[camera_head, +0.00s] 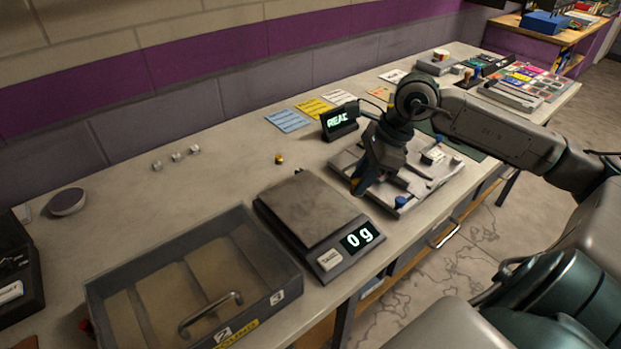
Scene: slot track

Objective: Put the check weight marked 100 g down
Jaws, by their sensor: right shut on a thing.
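My right gripper (360,186) points down at the left end of the grey slot track fixture (439,183). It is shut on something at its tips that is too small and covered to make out. A small brass-coloured weight (279,158) stands on the bench behind the scale. Several small silver pieces (176,157) stand in a row farther left near the wall. No 100 g marking is legible on any of them. The scale (312,212) has a bare plate and its display reads 0 g. My left gripper is not in view.
A grey open drawer-like tray (278,257) with a handle stands left of the scale. A small display (339,120) stands behind the fixture, with coloured cards (287,120) near the wall. A round grey disc (67,202) lies at the left.

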